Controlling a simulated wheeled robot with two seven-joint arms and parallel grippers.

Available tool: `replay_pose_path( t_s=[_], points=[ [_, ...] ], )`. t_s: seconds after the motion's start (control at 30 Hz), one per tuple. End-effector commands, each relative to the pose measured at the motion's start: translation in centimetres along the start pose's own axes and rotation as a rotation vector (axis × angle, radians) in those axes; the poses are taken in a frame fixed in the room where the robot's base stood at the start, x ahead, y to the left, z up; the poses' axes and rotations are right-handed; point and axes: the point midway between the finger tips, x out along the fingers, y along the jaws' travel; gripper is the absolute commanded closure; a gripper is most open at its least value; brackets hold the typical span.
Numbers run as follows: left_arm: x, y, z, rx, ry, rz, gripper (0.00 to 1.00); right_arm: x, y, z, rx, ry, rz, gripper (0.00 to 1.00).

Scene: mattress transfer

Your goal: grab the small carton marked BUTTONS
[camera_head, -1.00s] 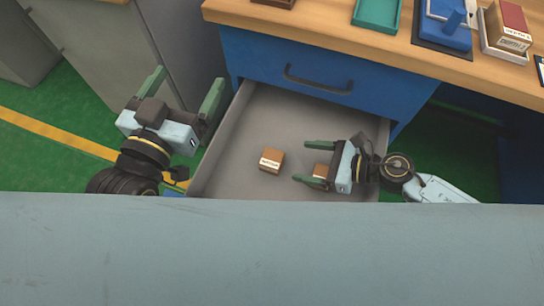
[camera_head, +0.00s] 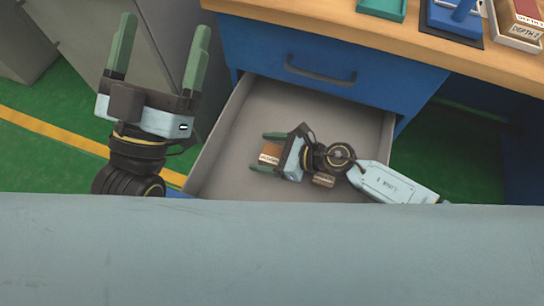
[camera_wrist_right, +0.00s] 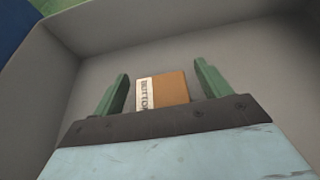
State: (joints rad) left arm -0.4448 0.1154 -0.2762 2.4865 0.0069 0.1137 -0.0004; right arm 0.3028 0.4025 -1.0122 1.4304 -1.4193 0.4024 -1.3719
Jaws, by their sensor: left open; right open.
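The small carton marked BUTTONS (camera_wrist_right: 163,90) lies on the drawer floor in the right wrist view, brown with a white label on its left side. It sits between the two green fingers of my open right gripper (camera_wrist_right: 158,88), with gaps on both sides. In the head view the same carton (camera_head: 269,154) shows between the fingers of my right gripper (camera_head: 267,152), partly covered by it. My left gripper (camera_head: 157,52) is open and empty, left of the drawer.
The open grey drawer (camera_head: 225,170) surrounds my right gripper with its walls. A second small carton (camera_head: 323,180) lies under my right wrist, its label too small to read. The wooden desktop (camera_head: 330,35) above holds a green tray (camera_head: 382,7) and a blue item (camera_head: 455,20).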

Motion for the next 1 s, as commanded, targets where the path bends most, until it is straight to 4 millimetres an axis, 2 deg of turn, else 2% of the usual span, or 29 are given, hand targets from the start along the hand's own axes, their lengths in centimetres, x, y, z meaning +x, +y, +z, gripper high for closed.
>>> replay_pose_path(
  t_s=[0.1, 0.3, 0.7, 1.0],
  points=[
    [-0.06, 0.02, -0.24, 0.0, 0.027, 0.001, 0.14, 0.7, 0.0, -0.03, 0.0, 0.0, 0.0, 0.24],
    [-0.02, 0.02, -0.32, 0.0, 0.028, 0.001, 0.14, 0.67, 0.0, 0.03, 0.0, 0.0, 0.0, 0.24],
    [-0.03, 0.01, -0.3, 0.0, 0.027, 0.0, 0.14, 0.64, 0.01, 0.01, 0.0, 0.0, 0.0, 0.75],
    [0.01, 0.01, -0.29, 0.0, 0.023, 0.0, 0.14, 0.61, 0.0, 0.14, 0.0, 0.0, 0.0, 0.75]
  ],
)
